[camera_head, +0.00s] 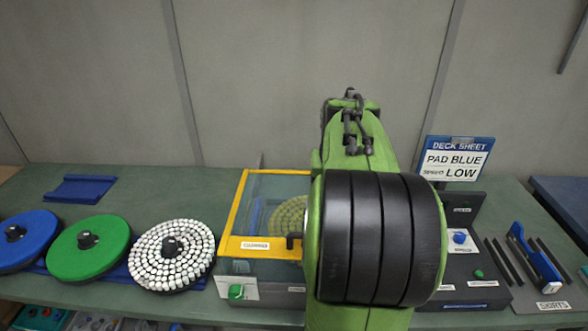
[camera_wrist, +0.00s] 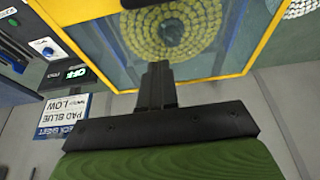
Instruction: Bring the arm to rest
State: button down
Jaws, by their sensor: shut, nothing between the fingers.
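My gripper (camera_wrist: 157,80) shows in the wrist view with its two dark fingers together and nothing between them. It is in front of the clear lid of a yellow-framed box (camera_wrist: 260,45). Through the lid a round, pale yellow bristled disc (camera_wrist: 170,32) is visible. I cannot tell how far the fingertips are from the lid. In the head view my green and black arm stands upright in the middle and hides the right part of the yellow-framed box (camera_head: 236,215) and my gripper.
Blue (camera_head: 28,240), green (camera_head: 88,247) and white-studded (camera_head: 171,254) discs lie on the bench at left. A sign reading PAD BLUE, LOW (camera_head: 455,160) stands at right above a dark control box (camera_head: 462,260). A blue-handled tool (camera_head: 535,255) lies farther right. A wall closes the back.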

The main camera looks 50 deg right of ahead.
jog(key=w+a+r+n+t+y, duration=0.15)
jog(key=a+n, duration=0.25)
jog(key=a, duration=1.1)
jog(key=s+a+f+n+y, duration=0.1)
jog(key=s+a+f+n, duration=0.1)
jog(key=s+a, duration=0.3)
jog(key=s+a+f+n+t, duration=0.1)
jog(key=s+a, duration=0.4)
jog(key=a, duration=0.5)
jog(key=f+n, duration=0.1)
jog(key=n, duration=0.1)
jog(key=shift+f+n+y, duration=0.15)
jog(key=shift+n+y, duration=0.2)
jog(key=shift+n, duration=0.05)
jog(key=shift+a, duration=0.1)
